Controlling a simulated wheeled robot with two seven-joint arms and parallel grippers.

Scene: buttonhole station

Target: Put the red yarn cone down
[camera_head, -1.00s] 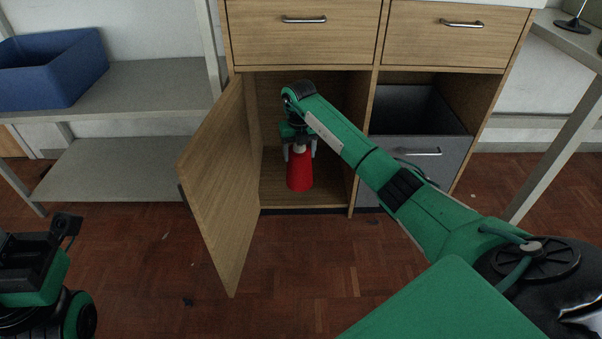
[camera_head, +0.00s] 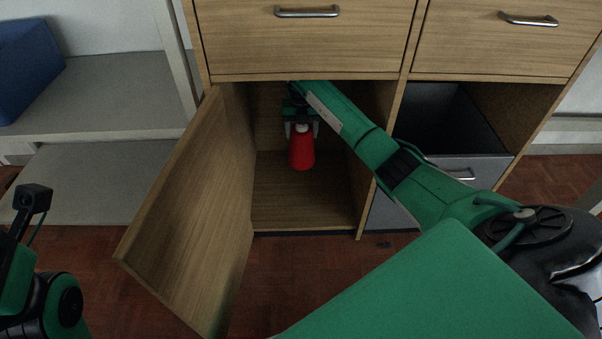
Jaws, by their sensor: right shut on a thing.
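The red yarn cone (camera_head: 302,152) is upright inside the open cupboard compartment (camera_head: 300,212), toward its back. My right gripper (camera_head: 302,129) points down from above and is shut on the cone's pale top. The cone's base is near the compartment floor; I cannot tell whether it touches. My right arm reaches in from the right and hides part of the compartment's right side. My left arm shows at the lower left edge, and its fingertips are out of view.
The cupboard door (camera_head: 190,215) stands open on the left. Two closed drawers (camera_head: 310,45) are above, and a grey bin drawer (camera_head: 445,180) is on the right. A blue box (camera_head: 25,65) sits on a grey shelf (camera_head: 110,95). The compartment floor in front of the cone is clear.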

